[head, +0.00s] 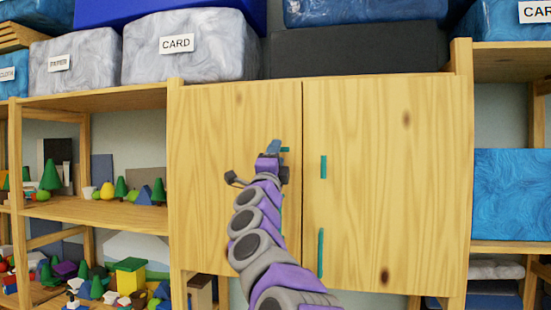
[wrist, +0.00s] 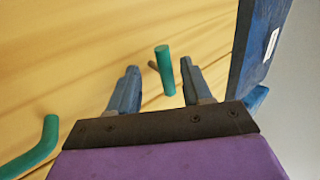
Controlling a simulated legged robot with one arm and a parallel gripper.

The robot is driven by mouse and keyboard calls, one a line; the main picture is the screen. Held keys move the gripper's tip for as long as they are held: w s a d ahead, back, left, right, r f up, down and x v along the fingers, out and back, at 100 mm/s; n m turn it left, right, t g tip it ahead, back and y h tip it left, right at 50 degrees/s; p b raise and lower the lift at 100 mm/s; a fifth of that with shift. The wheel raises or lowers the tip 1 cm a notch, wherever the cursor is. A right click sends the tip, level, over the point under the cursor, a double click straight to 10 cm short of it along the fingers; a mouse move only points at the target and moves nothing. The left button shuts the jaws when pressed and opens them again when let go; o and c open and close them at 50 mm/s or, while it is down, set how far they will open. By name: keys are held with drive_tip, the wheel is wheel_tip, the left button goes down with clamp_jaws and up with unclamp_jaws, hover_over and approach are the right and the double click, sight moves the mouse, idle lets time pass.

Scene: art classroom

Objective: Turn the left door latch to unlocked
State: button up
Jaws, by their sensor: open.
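The wooden cabinet has a left door (head: 215,140) and a right door (head: 400,150), both closed. The left door latch, a short teal bar (head: 285,149), pokes out just right of my gripper (head: 274,146) and looks roughly horizontal in the head view. In the wrist view the latch (wrist: 165,72) stands between the two blue fingers of my gripper (wrist: 158,73). The fingers are open, with a gap to the latch on the left; contact on the right is unclear. The right door latch (head: 323,166) is upright.
A teal handle (head: 320,252) is low on the right door. The left door's handle is mostly behind my arm, but a teal handle (wrist: 38,145) shows in the wrist view. Grey and blue boxes (head: 188,45) sit on top. Open shelves (head: 100,212) with small models stand left.

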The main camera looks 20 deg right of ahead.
drive_tip(key=b+v, duration=0.4)
drive_tip(key=v, duration=1.3)
drive_tip(key=shift+a, duration=0.1)
